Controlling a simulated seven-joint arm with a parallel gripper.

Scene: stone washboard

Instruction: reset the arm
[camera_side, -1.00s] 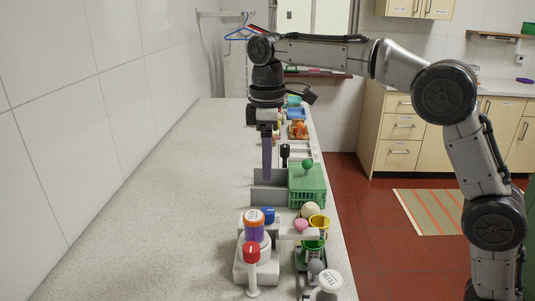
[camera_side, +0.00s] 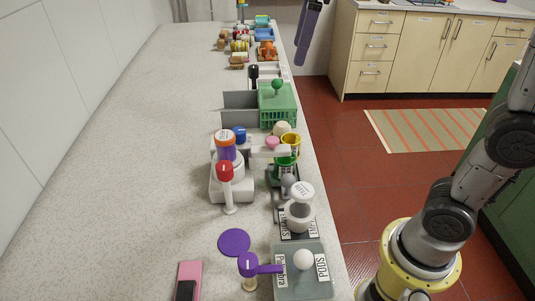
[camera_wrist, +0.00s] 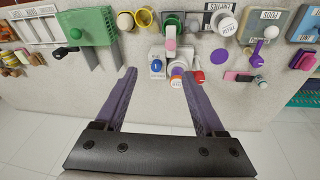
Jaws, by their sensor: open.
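My gripper (camera_side: 309,32) shows at the top of the side view as purple fingers, which appear beyond the counter's right edge in the picture; the rest of the hand is cut off by the frame's top. In the wrist view, my gripper (camera_wrist: 156,75) has its two purple fingers spread apart with nothing between them. Past the fingertips lie the counter and its objects, apart from the fingers. The lower links of my arm stand at the right of the side view.
The counter (camera_side: 120,130) is bare on its left side. Along its right side are a green basket (camera_side: 277,105), an orange-lidded purple jar (camera_side: 226,147), a red-topped lever (camera_side: 225,178), a purple disc (camera_side: 234,243) and a grey pods tray (camera_side: 310,285). Cabinets (camera_side: 430,50) stand behind.

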